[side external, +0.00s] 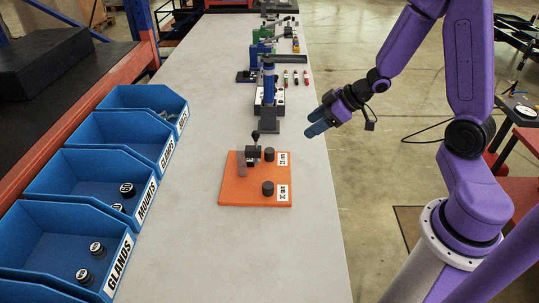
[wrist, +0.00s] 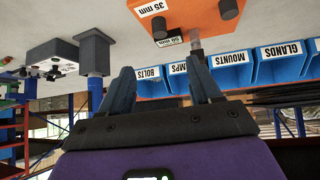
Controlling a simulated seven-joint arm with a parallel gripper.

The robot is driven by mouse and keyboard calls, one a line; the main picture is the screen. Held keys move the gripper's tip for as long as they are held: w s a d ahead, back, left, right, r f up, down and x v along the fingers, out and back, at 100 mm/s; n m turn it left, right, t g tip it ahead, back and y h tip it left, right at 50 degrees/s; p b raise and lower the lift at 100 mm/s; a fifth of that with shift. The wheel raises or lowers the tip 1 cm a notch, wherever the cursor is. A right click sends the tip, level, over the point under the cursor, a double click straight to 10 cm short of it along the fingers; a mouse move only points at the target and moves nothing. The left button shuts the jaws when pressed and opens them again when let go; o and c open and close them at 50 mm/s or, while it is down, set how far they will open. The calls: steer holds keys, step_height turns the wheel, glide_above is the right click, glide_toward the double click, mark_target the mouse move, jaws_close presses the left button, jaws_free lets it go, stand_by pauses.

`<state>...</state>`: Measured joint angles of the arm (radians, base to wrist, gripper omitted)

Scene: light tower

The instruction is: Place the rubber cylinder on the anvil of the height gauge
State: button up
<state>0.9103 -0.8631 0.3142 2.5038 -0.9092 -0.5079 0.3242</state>
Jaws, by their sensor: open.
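An orange board (side external: 230,190) lies on the table with two short black cylinders, a nearer one (side external: 268,188) and a farther one (side external: 269,155), beside labels. I cannot tell which cylinder is the rubber one. A small dark upright device with a ball-ended lever (side external: 254,150) stands on the board. I cannot tell whether it or the blue-column stand (side external: 268,85) behind is the height gauge; no anvil is clearly visible.
Blue bins line the left edge; the mounts bin (side external: 70,170) and glands bin (side external: 50,240) hold round black parts. Several small coloured parts (side external: 295,77) and other stands (side external: 262,45) are farther back. The near tabletop (side external: 240,260) is clear.

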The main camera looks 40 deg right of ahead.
glide_toward(272, 151)
steer(key=x, duration=0.4)
steer(key=shift+w+f, duration=0.15)
steer(key=shift+f, duration=0.05)
steer(key=shift+x, duration=2.65)
jaws_close()
steer(key=shift+r, duration=0.1)
